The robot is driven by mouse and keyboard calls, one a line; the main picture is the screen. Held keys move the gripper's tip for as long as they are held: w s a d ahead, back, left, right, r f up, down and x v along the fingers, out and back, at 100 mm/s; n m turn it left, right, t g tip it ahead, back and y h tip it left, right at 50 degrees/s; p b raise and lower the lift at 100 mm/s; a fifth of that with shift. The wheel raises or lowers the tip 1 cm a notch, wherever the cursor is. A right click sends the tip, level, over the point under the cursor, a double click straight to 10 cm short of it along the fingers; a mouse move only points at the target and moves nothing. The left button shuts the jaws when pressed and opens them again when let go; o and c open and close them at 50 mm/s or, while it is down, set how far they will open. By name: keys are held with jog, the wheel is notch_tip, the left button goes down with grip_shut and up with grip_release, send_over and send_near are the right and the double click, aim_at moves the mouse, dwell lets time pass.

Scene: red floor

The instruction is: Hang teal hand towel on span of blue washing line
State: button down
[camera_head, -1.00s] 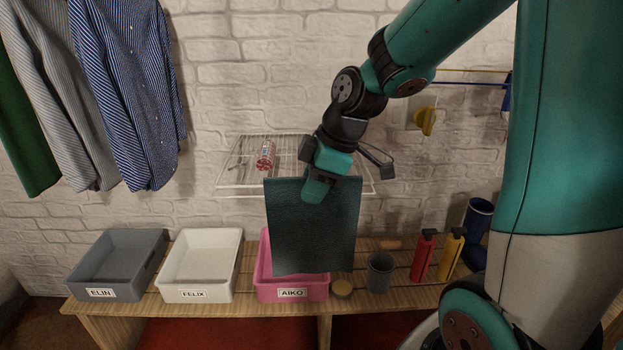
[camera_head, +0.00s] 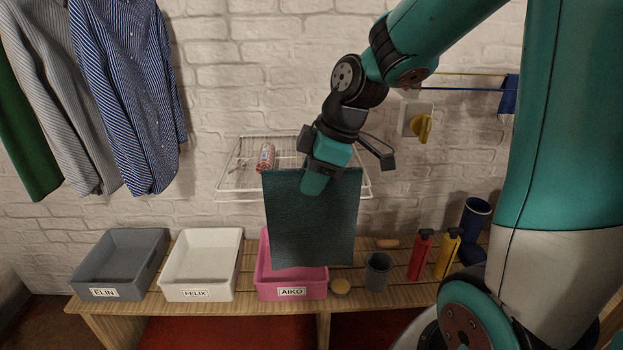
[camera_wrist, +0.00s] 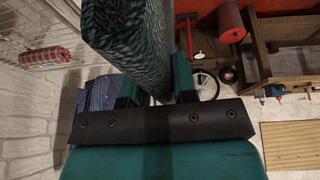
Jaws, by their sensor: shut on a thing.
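The teal hand towel (camera_head: 312,225) hangs flat from my gripper (camera_head: 318,178), in front of the wire rack and above the pink AIKO tray. My gripper is shut on the towel's top edge. In the wrist view the towel (camera_wrist: 135,35) stands between the two fingers of my gripper (camera_wrist: 155,95). The blue washing line (camera_head: 465,89) runs along the wall at the upper right, below a yellow line (camera_head: 470,73). A dark blue cloth (camera_head: 509,95) hangs at its right end, partly hidden by my arm. The towel is well to the left of the line and apart from it.
A wire rack (camera_head: 235,182) holds a red-and-white roll (camera_head: 266,157). Below, a wooden bench (camera_head: 250,290) carries grey (camera_head: 122,250), white (camera_head: 203,250) and pink (camera_head: 290,285) trays, a grey cup (camera_head: 377,271), and red (camera_head: 420,255) and yellow (camera_head: 448,254) bottles.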

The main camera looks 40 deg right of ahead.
jog(key=shift+r+p, duration=1.6)
jog(key=shift+r, duration=0.7)
jog(key=shift+f, duration=0.1)
